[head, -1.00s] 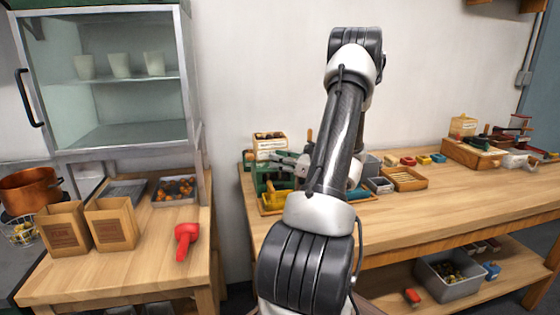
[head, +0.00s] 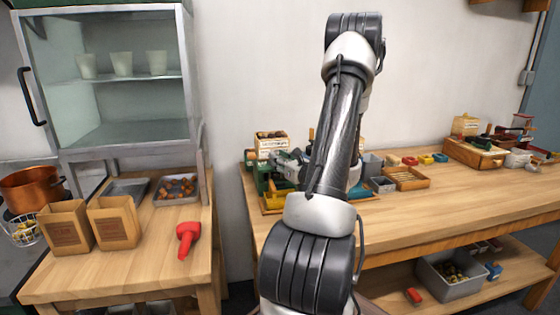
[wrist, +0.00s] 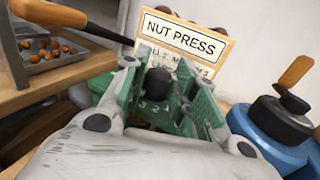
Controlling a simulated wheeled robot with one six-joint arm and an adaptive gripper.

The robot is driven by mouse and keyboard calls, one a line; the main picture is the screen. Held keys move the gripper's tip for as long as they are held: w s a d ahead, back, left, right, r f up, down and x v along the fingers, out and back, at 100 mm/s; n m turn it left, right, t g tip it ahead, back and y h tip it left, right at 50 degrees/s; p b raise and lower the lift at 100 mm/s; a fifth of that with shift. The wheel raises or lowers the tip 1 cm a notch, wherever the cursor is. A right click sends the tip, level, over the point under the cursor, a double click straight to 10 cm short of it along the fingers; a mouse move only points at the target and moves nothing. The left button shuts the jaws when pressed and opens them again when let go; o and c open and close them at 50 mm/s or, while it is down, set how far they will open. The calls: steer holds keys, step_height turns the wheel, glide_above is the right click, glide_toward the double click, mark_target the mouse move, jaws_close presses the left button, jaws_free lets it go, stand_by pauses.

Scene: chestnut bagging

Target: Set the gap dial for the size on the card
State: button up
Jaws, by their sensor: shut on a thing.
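The green nut press (wrist: 205,112) fills the middle of the wrist view, with a dial carrying white numerals around a black knob (wrist: 157,84). My gripper (wrist: 158,92) reaches over the dial and is shut on the black knob; the dial's exact setting is too small to read. The card (wrist: 185,45) behind it reads "NUT PRESS" with smaller lines below, partly hidden by the press and not readable. In the head view the press (head: 263,184) stands at the left end of the right bench, and my arm hides part of it.
A blue object with a black top (wrist: 275,125) stands close right of the press. A wooden handle (wrist: 50,13) crosses at upper left. The right bench's front is clear.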

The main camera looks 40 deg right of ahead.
steer(key=o, duration=0.7)
steer(key=shift+o, duration=0.2)
steer(key=s+a, duration=0.2)
steer(key=s, duration=1)
steer(key=shift+f, duration=0.1)
